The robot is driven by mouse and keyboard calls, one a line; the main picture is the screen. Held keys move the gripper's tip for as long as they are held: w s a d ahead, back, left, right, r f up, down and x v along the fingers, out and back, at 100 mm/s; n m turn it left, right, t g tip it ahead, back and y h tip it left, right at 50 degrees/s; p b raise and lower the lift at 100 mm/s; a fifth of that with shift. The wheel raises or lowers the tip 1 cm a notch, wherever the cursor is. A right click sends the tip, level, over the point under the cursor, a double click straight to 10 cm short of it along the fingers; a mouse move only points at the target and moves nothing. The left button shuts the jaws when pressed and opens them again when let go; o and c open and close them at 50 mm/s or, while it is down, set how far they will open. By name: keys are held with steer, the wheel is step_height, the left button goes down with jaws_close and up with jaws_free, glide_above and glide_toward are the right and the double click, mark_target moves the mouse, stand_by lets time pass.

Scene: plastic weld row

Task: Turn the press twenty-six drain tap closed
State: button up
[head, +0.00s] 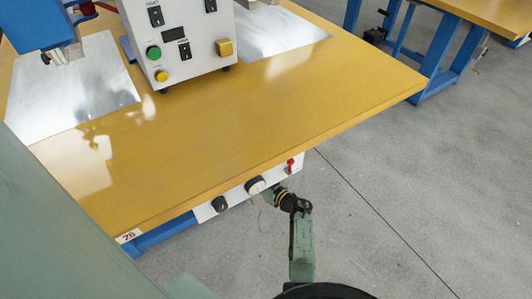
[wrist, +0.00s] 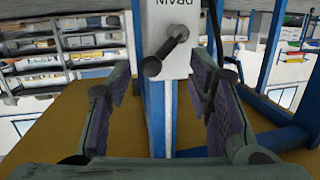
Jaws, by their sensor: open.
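A white panel (head: 262,186) hangs under the front edge of the table marked 26. A red part (head: 290,166) shows at its right end. In the wrist view the panel's lower part (wrist: 164,15) carries upside-down lettering that reads DRAIN. A dark tap lever (wrist: 166,50) with a round end slants down and left from the panel.
A black knob (head: 220,204) is at the panel's left. The yellow tabletop (head: 200,150) overhangs above and carries a white control box (head: 185,45). A blue table leg (wrist: 155,110) shows behind the lever. The grey floor (head: 400,200) at right is clear.

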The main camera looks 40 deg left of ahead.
steer(key=v, duration=1)
steer(key=shift+d, duration=0.25)
steer(key=shift+s, duration=0.1)
